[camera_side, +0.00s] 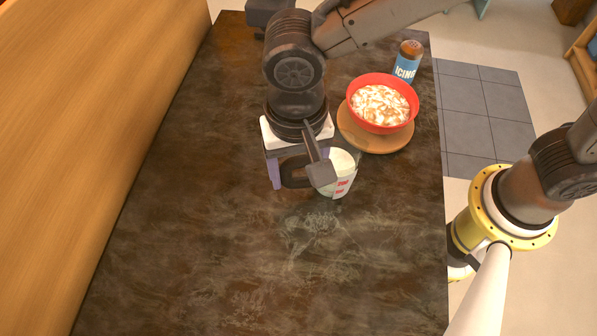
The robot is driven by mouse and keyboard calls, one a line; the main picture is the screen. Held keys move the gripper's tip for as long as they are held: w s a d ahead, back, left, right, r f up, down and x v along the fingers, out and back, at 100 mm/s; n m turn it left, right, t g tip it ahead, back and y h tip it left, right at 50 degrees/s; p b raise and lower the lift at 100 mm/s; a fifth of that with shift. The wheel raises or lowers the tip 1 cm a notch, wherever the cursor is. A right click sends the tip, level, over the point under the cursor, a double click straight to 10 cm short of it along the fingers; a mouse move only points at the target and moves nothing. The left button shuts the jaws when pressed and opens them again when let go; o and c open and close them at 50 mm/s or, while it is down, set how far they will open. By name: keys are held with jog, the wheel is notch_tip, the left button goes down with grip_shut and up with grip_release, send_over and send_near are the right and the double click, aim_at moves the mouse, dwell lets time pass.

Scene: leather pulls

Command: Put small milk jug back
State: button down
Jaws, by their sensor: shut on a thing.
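The small milk jug (341,180) is pale, with red marks on its side and a whitish inside. It is near the middle of the dark table (200,240), right beside my gripper (298,174). My gripper points down and is shut on the jug, at its left side where a dark handle-like loop shows. The fingers and wrist hide part of the loop and the jug's left edge. The jug looks roughly upright. I cannot tell whether its base touches the table.
A red bowl (409,117) of white-and-brown food stands on a round wooden board (370,140) behind and right of the jug. A blue icing jar (406,66) with a brown lid stands beyond it. The table's front half is clear. A wooden surface (80,130) borders the left.

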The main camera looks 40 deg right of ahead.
jog(key=shift+f, duration=0.9)
jog(key=shift+f, duration=0.15)
grip_release()
